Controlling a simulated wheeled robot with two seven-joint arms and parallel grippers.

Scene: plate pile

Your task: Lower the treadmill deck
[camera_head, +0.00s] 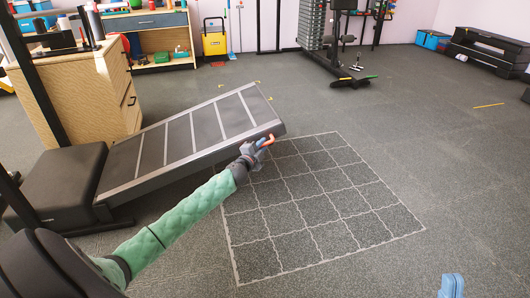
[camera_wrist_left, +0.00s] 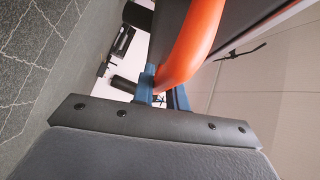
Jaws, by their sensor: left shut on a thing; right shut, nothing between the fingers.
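The treadmill deck (camera_head: 185,140) is dark with pale cross stripes. It is tilted, with its low end by the dark motor housing (camera_head: 60,180) at left and its far end raised off the floor. An orange handle (camera_head: 266,140) sits at the raised end; it also shows large in the left wrist view (camera_wrist_left: 190,45). My left gripper (camera_head: 262,144) is shut on the orange handle, its blue fingers on either side of it (camera_wrist_left: 163,88). My right gripper (camera_head: 451,286) shows only in part at the bottom right edge, shut and empty, away from the deck.
A white grid (camera_head: 320,205) is marked on the open floor right of and below the raised end. A wooden cabinet (camera_head: 75,90) stands behind the deck at left. A weight machine (camera_head: 345,65) stands at the back.

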